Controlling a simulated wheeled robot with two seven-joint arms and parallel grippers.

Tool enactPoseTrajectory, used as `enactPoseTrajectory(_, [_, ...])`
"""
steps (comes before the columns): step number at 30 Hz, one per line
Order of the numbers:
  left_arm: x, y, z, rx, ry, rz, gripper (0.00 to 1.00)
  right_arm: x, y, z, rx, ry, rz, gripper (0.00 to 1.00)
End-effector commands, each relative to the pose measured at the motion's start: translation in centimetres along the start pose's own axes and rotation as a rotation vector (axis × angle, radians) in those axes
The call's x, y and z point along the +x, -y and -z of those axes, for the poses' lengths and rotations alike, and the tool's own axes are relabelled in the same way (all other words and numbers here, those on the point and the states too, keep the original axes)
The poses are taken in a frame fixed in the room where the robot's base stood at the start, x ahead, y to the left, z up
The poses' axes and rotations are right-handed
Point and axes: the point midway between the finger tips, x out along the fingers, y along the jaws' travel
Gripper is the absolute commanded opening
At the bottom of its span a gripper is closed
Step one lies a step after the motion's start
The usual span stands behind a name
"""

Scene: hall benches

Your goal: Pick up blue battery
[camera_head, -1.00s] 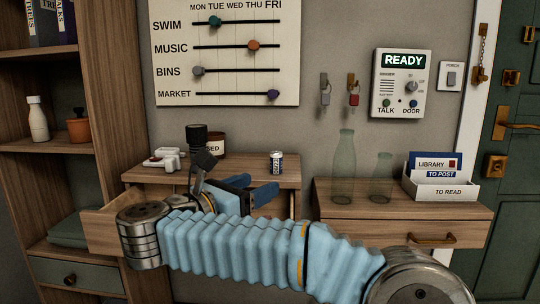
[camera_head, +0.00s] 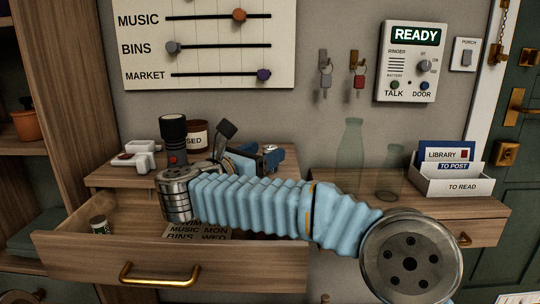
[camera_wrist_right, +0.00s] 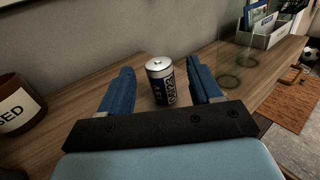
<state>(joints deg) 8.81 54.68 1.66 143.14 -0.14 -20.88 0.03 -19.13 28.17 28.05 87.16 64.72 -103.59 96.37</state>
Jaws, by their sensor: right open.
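The blue battery (camera_wrist_right: 160,82) stands upright on the wooden bench top in the right wrist view, with a silver top and a dark blue printed label. My right gripper (camera_wrist_right: 160,88) is open, with one blue finger on each side of the battery; I cannot tell whether either touches it. In the head view my right gripper (camera_head: 262,158) reaches over the bench top, and its fingers are partly hidden by its own body. The battery cannot be made out there. My left gripper is not in view.
An open drawer (camera_head: 170,262) below holds a small dark cylinder (camera_head: 99,225) and a printed note (camera_head: 197,232). A brown jar (camera_head: 198,135) and a white object (camera_head: 140,158) stand on the bench. Glass bottles (camera_head: 349,150) and a letter box (camera_head: 452,183) are on the right.

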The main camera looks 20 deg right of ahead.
Motion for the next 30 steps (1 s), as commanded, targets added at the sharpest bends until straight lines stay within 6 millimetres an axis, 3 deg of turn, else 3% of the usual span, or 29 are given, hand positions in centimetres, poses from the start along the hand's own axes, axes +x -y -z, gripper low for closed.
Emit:
enactPoseTrajectory(10, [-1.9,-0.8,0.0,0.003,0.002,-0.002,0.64,4.7,-0.1,0.0,-0.001,0.000,0.002,0.64])
enactPoseTrajectory(19, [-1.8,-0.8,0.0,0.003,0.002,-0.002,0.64,5.3,-0.2,0.2,0.000,0.000,0.000,0.64])
enactPoseTrajectory(30, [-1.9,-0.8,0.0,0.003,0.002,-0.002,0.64,5.3,-0.2,0.2,0.001,0.000,0.000,0.07])
